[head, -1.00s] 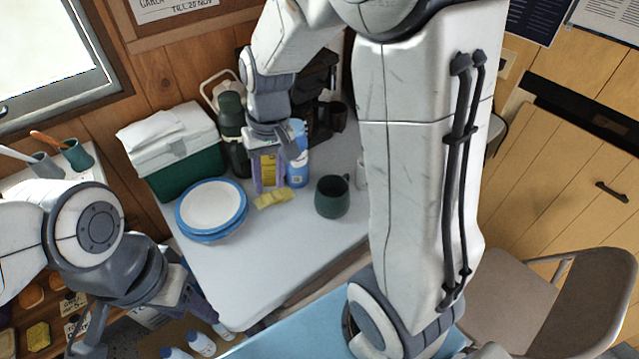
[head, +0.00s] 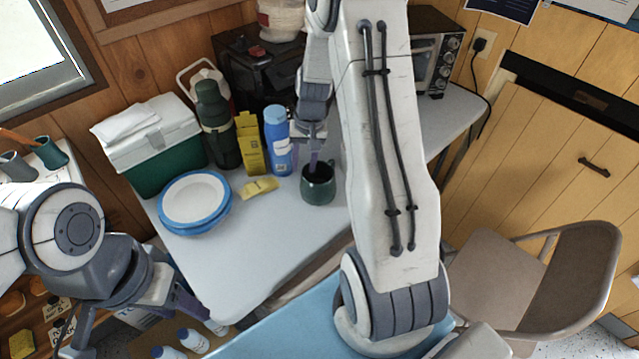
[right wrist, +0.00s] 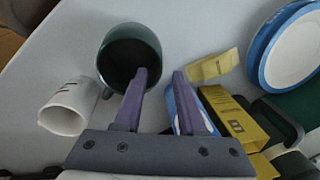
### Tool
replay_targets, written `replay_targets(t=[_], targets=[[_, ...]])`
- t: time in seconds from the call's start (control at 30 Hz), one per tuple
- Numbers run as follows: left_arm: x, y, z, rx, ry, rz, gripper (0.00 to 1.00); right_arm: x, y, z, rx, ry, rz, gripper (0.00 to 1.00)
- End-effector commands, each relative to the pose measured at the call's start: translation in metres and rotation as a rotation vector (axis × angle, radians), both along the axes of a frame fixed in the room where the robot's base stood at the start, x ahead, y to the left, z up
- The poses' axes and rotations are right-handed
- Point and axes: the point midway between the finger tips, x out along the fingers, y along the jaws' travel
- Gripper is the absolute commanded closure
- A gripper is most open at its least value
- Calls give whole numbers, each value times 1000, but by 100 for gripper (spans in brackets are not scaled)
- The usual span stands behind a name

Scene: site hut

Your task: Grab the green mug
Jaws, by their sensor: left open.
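The green mug (head: 319,190) stands upright on the white table, right of the blue bottle. It also shows in the right wrist view (right wrist: 122,52), seen from above into its dark inside. My right gripper (head: 317,164) is over the mug, pointing down. In the right wrist view its two purple fingers (right wrist: 160,74) are apart. One finger overlaps the mug's opening and the other is just outside the rim; contact is not clear. My left gripper (head: 188,303) is low at the left, open, away from the mug, and partly hidden by its own arm.
A white cup (right wrist: 68,106) stands close beside the mug. The table front (head: 250,255) is clear.

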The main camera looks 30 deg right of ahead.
Motion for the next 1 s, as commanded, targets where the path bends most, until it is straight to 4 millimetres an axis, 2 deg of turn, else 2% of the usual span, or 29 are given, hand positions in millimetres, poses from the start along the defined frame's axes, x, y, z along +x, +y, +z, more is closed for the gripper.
replay_targets(t=[0.1, 0.23, 0.53, 0.63, 1.0], targets=[[0, 0, 3, 0, 0, 0, 50, -1, 3, -20, 1, 6, 1, 60], [0, 0, 2, 0, 0, 0, 50, 1, 4, -36, 1, 3, 0, 60], [0, 0, 2, 0, 0, 0, 50, 1, 5, -41, -1, 0, 1, 60], [0, 0, 2, 0, 0, 0, 50, 1, 4, -41, 0, 1, 1, 98], [0, 0, 2, 0, 0, 0, 50, 1, 4, -40, 0, 1, 0, 100]])
